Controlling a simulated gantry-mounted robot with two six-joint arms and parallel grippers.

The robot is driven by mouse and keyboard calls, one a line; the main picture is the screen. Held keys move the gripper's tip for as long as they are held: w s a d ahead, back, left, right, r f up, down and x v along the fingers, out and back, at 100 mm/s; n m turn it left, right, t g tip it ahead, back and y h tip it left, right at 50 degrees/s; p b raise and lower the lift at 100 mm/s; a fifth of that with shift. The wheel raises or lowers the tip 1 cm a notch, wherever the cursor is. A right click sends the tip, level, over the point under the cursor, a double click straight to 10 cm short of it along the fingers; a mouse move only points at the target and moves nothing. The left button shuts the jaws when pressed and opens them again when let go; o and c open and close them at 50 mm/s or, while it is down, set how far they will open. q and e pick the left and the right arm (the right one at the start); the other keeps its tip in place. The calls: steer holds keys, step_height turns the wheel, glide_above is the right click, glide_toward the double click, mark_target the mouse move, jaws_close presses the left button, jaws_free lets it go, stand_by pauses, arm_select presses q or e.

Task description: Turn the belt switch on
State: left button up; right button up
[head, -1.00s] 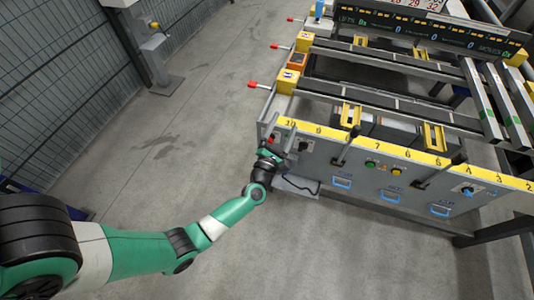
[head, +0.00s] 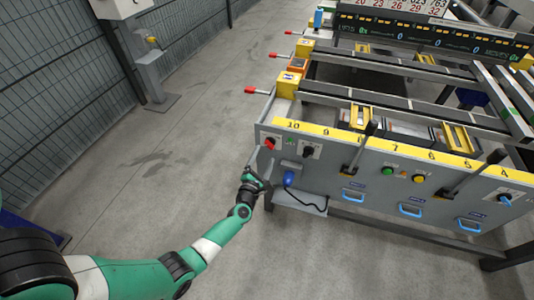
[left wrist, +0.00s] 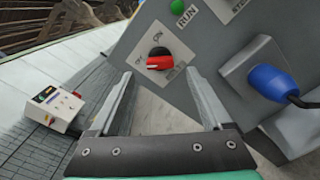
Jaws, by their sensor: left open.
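The belt switch is a red rotary knob (head: 269,143) at the left end of the grey front panel (head: 330,176). In the left wrist view the red knob (left wrist: 166,60) sits on a white plate marked ON and OFF, its handle lying roughly crosswise in the picture. I cannot tell which mark it points at. My left gripper (head: 262,164) is open and empty, just in front of and below the knob. In the left wrist view its two fingers (left wrist: 163,78) stand apart with the knob seen between their tips, apparently not touching it. My right gripper is not in view.
A black knob (head: 308,151) sits right of the switch. A blue plug (head: 288,178) with a black cable sticks out below; it also shows in the left wrist view (left wrist: 268,82). Black levers (head: 358,147) and green and yellow buttons are farther right.

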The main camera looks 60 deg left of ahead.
mark_target(268, 147)
arm_select(q)
steer(key=b+x, duration=0.1)
steer(key=x, duration=0.3)
steer(key=shift+w+a, duration=0.1)
steer(key=shift+a, duration=0.05)
jaws_close()
